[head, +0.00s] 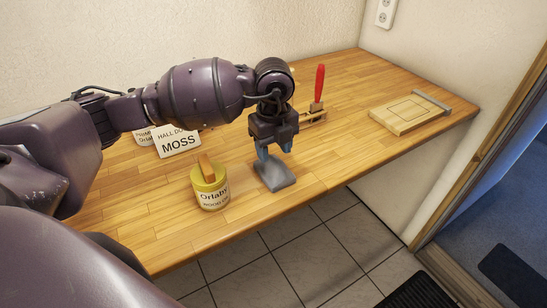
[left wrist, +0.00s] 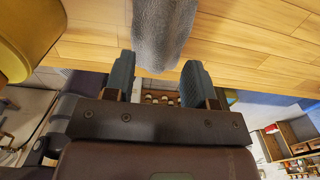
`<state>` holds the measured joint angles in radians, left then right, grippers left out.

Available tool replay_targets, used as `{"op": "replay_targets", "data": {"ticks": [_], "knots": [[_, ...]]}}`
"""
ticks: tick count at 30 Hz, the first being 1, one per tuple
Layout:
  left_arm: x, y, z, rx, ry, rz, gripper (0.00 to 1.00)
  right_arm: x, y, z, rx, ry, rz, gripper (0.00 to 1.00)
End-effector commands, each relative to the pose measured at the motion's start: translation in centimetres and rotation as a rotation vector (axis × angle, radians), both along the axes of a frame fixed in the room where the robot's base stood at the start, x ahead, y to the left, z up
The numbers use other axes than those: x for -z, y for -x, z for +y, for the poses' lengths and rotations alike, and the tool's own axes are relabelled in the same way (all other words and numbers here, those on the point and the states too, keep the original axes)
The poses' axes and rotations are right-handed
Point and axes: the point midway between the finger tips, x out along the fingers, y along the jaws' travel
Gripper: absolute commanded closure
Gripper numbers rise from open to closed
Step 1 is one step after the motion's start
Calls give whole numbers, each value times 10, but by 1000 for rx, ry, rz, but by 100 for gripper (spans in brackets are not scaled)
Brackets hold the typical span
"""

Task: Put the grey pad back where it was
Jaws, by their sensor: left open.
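The grey pad (head: 277,180) lies on the wooden bench near its front edge, right of the yellow tin. My left gripper (head: 274,151) points down just above the pad, with its two blue-grey fingers apart and nothing held between them. In the left wrist view the pad (left wrist: 163,30) shows as a grey fuzzy block ahead of the open fingers (left wrist: 158,60). I cannot tell whether the fingertips touch it. My right gripper is out of view.
A yellow tin (head: 211,192) with a wooden piece on top stands left of the pad. White lettered cards (head: 178,143) stand behind it. A red-handled tool (head: 319,82) stands upright in a small wooden holder (head: 313,117). A wooden board (head: 405,115) with a grey edge strip lies at the right.

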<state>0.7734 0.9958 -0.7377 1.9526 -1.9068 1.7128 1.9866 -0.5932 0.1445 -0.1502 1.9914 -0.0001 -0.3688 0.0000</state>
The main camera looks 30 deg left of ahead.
Motion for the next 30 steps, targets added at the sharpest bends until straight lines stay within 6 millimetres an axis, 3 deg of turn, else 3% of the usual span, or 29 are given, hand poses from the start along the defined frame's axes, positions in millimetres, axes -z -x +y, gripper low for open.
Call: {"op": "replay_targets", "data": {"ticks": [6,12,18,30], "knots": [[-44,0,0,1,0,-4,49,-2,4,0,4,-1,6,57],[-71,0,1,-1,-1,-3,49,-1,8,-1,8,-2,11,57],[-80,0,1,0,0,0,49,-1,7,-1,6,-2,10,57],[-81,0,1,0,0,0,49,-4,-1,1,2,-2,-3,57]]}}
